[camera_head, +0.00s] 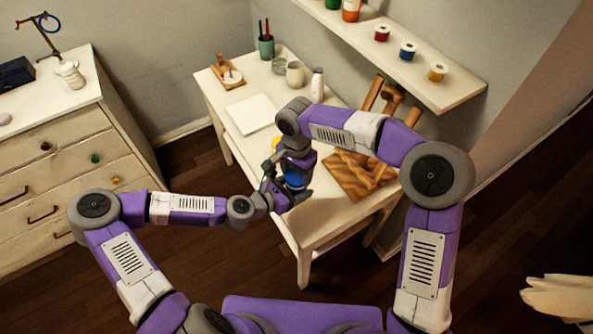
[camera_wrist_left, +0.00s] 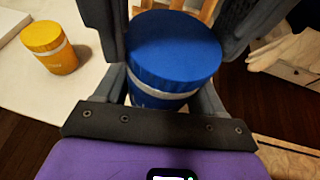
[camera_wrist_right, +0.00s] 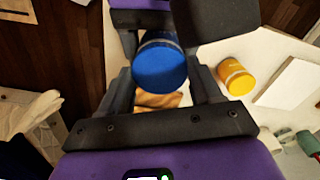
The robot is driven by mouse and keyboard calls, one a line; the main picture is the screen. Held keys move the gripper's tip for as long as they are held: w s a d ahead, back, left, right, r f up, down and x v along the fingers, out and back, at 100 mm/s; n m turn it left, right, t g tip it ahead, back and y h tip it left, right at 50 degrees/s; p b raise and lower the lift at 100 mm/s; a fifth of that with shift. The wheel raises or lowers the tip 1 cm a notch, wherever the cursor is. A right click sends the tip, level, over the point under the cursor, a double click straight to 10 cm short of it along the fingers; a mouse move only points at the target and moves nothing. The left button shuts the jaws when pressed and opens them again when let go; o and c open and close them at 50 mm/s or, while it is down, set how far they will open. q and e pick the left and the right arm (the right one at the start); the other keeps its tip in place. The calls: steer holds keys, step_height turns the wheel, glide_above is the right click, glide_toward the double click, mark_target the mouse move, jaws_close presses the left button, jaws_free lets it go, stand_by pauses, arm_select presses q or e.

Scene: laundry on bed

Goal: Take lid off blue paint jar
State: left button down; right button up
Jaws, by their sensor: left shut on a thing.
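The blue paint jar (camera_head: 294,181) is held at the table's front edge, with its blue lid on and a pale band below the lid. The lid (camera_wrist_left: 174,48) fills the space between my left fingers in the left wrist view. My left gripper (camera_wrist_left: 172,75) is shut on the jar. My right gripper (camera_wrist_right: 160,85) is open close by, with its fingers spread on either side of the blue lid (camera_wrist_right: 160,68). Whether they touch it cannot be told. In the head view my arms partly cover the jar.
A yellow jar (camera_wrist_left: 50,48) stands on the white table (camera_head: 231,142) close by. A shelf (camera_head: 400,55) with small jars is above, and a dresser (camera_head: 60,145) stands left.

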steer(key=shift+c, duration=1.2)
steer(key=n, duration=0.6)
steer(key=shift+n, duration=0.4)
steer(key=o, duration=1.2)
steer(key=shift+r, duration=0.1)
